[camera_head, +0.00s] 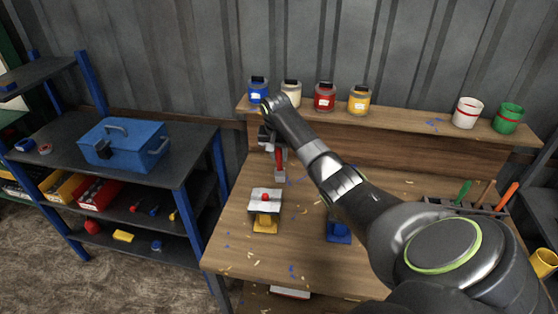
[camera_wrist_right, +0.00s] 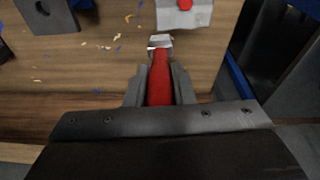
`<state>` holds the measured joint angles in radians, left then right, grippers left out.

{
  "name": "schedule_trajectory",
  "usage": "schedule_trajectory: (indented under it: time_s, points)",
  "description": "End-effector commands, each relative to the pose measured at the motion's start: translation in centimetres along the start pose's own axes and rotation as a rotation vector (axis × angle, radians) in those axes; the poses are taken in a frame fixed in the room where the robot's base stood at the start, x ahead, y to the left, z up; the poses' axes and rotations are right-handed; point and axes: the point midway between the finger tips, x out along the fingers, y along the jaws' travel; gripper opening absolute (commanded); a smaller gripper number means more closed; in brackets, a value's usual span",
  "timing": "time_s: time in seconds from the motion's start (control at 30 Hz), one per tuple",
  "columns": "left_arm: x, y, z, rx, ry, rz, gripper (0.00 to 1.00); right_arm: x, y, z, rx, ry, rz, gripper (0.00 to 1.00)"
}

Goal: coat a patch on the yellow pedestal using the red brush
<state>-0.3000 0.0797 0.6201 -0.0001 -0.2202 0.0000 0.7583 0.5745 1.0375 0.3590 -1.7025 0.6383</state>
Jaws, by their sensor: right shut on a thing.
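The yellow pedestal (camera_head: 265,223) stands on the workbench and carries a light grey plate (camera_head: 265,207) with a small red spot (camera_head: 265,197) on it. The plate also shows at the top edge of the right wrist view (camera_wrist_right: 183,17), with the red spot on it. My right gripper (camera_head: 272,143) is shut on the handle of the red brush (camera_head: 279,160). In the right wrist view the red brush (camera_wrist_right: 160,75) sits between both fingers, its pale head pointing toward the plate and apart from it in the picture. My left gripper is not in view.
A blue pedestal (camera_head: 339,232) stands right of the yellow one, partly behind my right arm. Several paint jars line the back ledge (camera_head: 425,120). A tool rack (camera_head: 464,208) is at the right. A blue toolbox (camera_head: 125,145) sits on the left shelf.

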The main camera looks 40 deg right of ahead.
Motion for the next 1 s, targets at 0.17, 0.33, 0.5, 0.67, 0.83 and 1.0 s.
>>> schedule_trajectory:
  time_s: [0.17, 0.33, 0.5, 0.67, 0.83, 1.0]
  points:
    - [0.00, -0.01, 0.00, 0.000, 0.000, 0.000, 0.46, -0.28, 0.02, -0.06, 0.000, 0.000, 0.000, 0.00]
    - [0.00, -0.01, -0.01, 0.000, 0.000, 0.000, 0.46, -0.26, 0.03, -0.06, -0.003, 0.000, 0.000, 0.00]
    - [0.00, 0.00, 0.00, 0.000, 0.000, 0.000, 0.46, -0.24, 0.11, -0.07, -0.127, 0.004, -0.024, 0.00]
    - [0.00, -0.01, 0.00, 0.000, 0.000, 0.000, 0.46, -0.23, 0.13, -0.09, -0.314, 0.007, -0.062, 0.00]
    - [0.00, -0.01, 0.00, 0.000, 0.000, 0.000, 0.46, -0.24, 0.08, -0.07, -0.508, 0.010, -0.102, 0.00]
    - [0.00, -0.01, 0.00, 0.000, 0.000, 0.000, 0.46, -0.26, 0.10, -0.12, -0.696, 0.015, -0.139, 0.00]
